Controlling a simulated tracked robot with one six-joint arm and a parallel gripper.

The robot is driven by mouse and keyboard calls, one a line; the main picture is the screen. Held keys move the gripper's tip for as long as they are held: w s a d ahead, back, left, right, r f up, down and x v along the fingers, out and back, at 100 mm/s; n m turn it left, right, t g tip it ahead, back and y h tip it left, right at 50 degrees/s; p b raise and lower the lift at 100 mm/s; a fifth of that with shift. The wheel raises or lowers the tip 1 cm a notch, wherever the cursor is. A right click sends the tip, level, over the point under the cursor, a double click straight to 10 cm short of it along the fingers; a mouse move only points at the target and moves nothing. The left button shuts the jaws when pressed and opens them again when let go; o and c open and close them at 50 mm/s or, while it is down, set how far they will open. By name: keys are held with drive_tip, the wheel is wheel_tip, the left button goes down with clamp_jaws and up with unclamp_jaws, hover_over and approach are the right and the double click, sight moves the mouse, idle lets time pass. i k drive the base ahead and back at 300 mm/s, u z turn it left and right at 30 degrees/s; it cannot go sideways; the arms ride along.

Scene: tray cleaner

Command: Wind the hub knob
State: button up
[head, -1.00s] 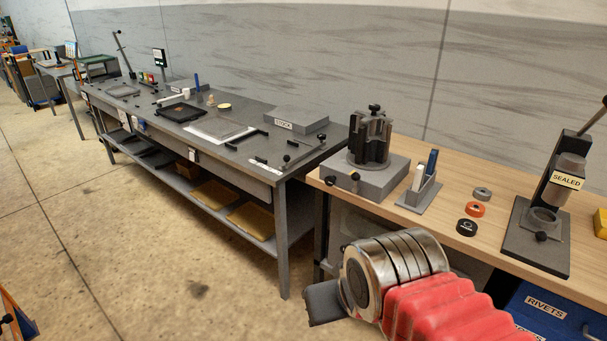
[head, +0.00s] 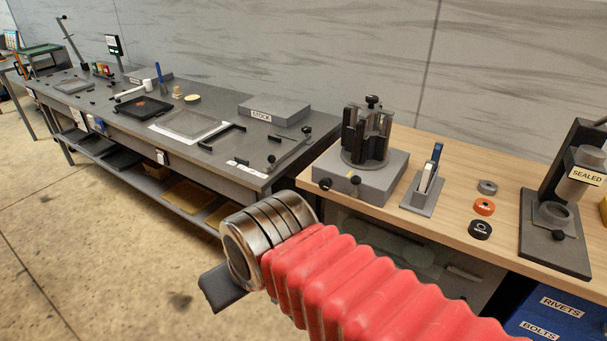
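A black fixture (head: 366,138) with upright jaws stands on a grey block (head: 370,184) at the left end of the wooden bench. A dark knob (head: 372,101) tops this fixture; I take it for the hub knob. Two more dark knobs, a left one (head: 325,184) and a right one (head: 356,180), sit on the block's front. My gripper (head: 222,287) is low in the picture, left of the fixture and apart from it, at the end of my red-sleeved arm. Only a dark flat part of it shows past the metal rings. Its fingertips cannot be made out.
On the wooden bench (head: 440,215) stand a pen holder (head: 421,198), a grey ring (head: 487,187), an orange ring (head: 484,207), a black ring (head: 480,230) and a press labelled SEALED (head: 555,235). A long grey workbench (head: 215,165) runs left. Blue bins (head: 560,315) are below right.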

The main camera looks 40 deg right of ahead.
sight(324, 185)
drive_tip(key=z, duration=0.2)
drive_tip(key=i, duration=0.9)
drive_tip(key=z, duration=0.45)
